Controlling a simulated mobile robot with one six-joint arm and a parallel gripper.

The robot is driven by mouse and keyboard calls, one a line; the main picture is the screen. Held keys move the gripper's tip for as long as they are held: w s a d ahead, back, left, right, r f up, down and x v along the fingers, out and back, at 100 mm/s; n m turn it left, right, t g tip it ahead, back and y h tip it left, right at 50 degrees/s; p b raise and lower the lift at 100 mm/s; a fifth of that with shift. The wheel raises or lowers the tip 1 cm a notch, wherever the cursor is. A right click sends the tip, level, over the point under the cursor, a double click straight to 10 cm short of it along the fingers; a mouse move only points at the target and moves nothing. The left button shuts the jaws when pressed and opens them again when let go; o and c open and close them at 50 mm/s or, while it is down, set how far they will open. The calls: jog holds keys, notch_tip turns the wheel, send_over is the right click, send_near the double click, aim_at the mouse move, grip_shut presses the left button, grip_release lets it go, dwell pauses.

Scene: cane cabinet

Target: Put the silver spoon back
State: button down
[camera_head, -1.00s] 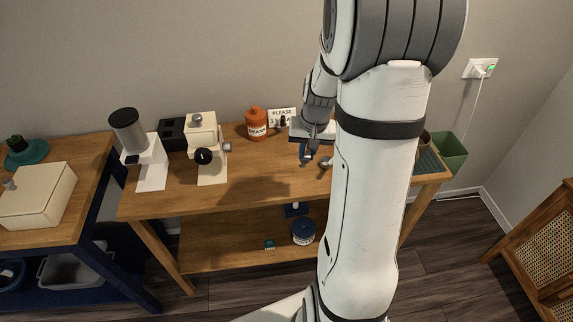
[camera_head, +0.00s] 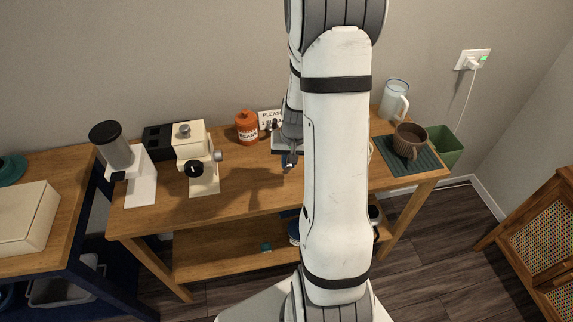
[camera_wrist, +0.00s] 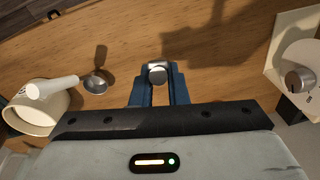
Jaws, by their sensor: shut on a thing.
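My gripper (camera_head: 289,162) is above the middle of the wooden coffee table, seen beside my arm in the head view. In the wrist view its blue fingers (camera_wrist: 158,88) are shut on a small silvery, rounded thing (camera_wrist: 157,73). Only its end shows, so I cannot tell whether it is the silver spoon. A grey metal spoon or scoop (camera_wrist: 95,82) with a thin handle lies on the wood at the left of the wrist view, apart from my fingers. In the head view my arm hides that spot.
A cream coffee machine (camera_head: 197,160) and a grinder (camera_head: 113,148) stand left, an orange bean jar (camera_head: 247,128) and small sign (camera_head: 271,118) behind. A brown mug (camera_head: 409,142) stands on a green mat (camera_head: 420,165) at right. A cream vessel (camera_wrist: 40,112) is beside the spoon.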

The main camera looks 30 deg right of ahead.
jog(key=shift+f, duration=1)
jog(key=shift+f, duration=0.15)
jog(key=c, duration=1.4)
grip_release()
